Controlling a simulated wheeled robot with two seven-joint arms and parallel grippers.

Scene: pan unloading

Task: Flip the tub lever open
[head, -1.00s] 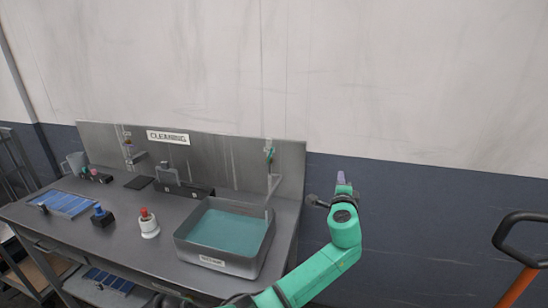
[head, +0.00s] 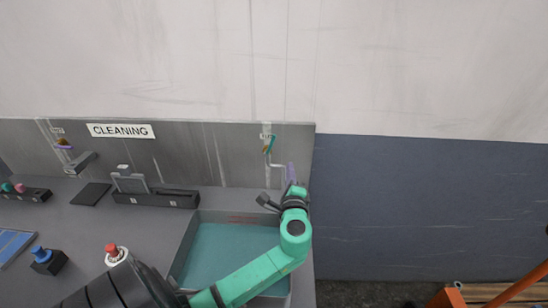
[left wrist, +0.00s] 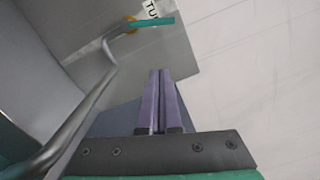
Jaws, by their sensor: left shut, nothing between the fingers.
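The tub lever, a small teal handle (head: 271,144) with an orange-yellow base, is on the backsplash above the tub, under a small label. It shows in the left wrist view (left wrist: 152,21) near the top, beside a bent metal pipe (left wrist: 108,62). The metal tub (head: 182,247) holds teal liquid and stands at the right end of the bench. My left gripper (head: 291,172) points up just right of and below the lever, apart from it. In the left wrist view its purple fingers (left wrist: 160,75) are together and empty. My right gripper is not in view.
The steel bench (head: 88,225) carries a red-topped white bottle (head: 114,254), a blue-topped black block (head: 46,259), a dark fixture (head: 155,198) and a black pad (head: 91,194). A CLEANING sign (head: 120,131) is on the backsplash. Orange equipment (head: 447,298) stands at lower right.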

